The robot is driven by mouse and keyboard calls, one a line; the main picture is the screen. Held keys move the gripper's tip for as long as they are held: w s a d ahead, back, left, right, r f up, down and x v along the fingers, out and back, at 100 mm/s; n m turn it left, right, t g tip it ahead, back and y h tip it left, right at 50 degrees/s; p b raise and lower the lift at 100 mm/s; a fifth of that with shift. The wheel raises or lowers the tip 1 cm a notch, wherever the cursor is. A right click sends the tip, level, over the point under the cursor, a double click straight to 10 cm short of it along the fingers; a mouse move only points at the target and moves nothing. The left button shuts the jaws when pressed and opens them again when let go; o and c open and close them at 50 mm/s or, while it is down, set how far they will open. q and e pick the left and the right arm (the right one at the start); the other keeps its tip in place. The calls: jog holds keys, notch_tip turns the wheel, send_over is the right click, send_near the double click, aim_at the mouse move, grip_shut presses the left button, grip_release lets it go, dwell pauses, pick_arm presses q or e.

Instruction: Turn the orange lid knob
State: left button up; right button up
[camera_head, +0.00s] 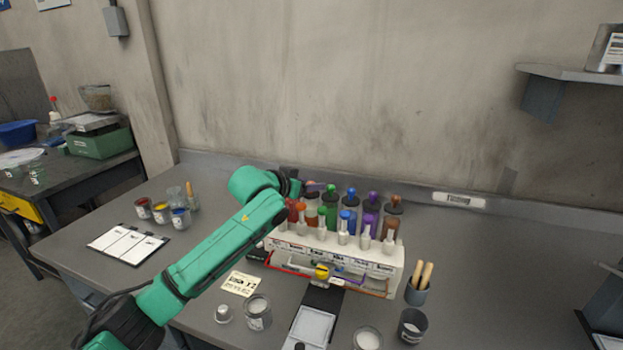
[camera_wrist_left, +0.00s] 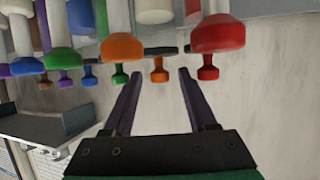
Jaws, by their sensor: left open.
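The orange lid knob (camera_wrist_left: 158,70) tops one of the back-row jars and shows between my left gripper's fingertips in the left wrist view. In the head view the orange knob (camera_head: 313,186) is partly hidden beside the gripper. My left gripper (camera_wrist_left: 160,78) is open, one finger to each side of the knob. I cannot tell whether either finger touches it. In the head view the left gripper (camera_head: 297,187) reaches over the rack's left end. The red lid knob (camera_wrist_left: 207,72) and green lid knob (camera_wrist_left: 120,76) are its neighbours. My right gripper is not in view.
A white rack (camera_head: 335,262) holds a front row of coloured-top bottles, close to the jars.

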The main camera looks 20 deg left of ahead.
pick_arm(q)
jog(key=shift+w+d+f, duration=0.15)
jog(key=shift+w, duration=0.25)
grip_shut()
jog(key=shift+f+n+y, duration=0.1)
jog(key=shift+n+y, duration=0.3)
jog(key=shift+y, duration=0.1)
jog(key=shift+d+n+t+y, duration=0.1)
jog(key=shift+n+t+y, duration=0.3)
jog(key=shift+n+y, duration=0.6)
jog(key=n+y+b, duration=0.1)
jog(key=n+y, duration=0.1)
jog(key=y, duration=0.1)
jog(key=shift+f+n, duration=0.1)
jog(key=shift+n, duration=0.2)
jog(key=n+g+y+b, duration=0.1)
jog(key=n+y, duration=0.1)
jog(key=n+g+y+b, duration=0.1)
jog(key=n+y, duration=0.1)
jog(key=y, duration=0.1)
jog(key=shift+n+y, duration=0.3)
jog(key=shift+n, duration=0.1)
